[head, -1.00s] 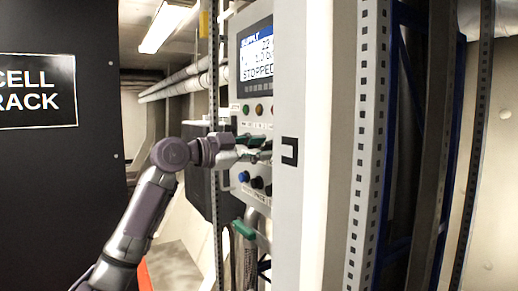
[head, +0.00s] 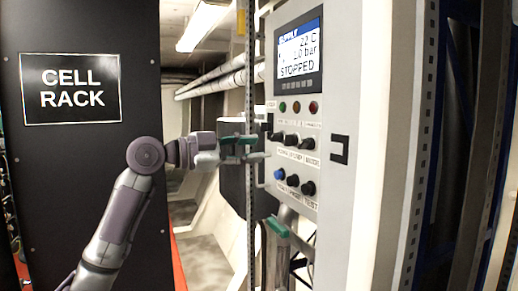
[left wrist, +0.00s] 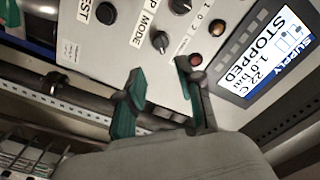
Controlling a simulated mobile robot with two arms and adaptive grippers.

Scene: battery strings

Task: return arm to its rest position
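My left arm comes in from the lower left in the head view. Its gripper (head: 240,149) has green-tipped fingers and is in front of the slotted upright, left of the control panel (head: 293,125). In the left wrist view the gripper (left wrist: 160,100) has its two fingers apart with nothing between them. The panel's knobs show beyond the fingertips, and I see no contact with them. My right gripper is not clearly in view; a green-tipped part (head: 276,228) low in the head view may belong to it.
The panel has a screen (head: 299,55) reading STOPPED, lamps, several black knobs and a blue button (head: 279,174). A black cell rack (head: 85,160) stands at left. A slotted metal upright (head: 250,220) runs just left of the panel. A passage lies open between rack and panel.

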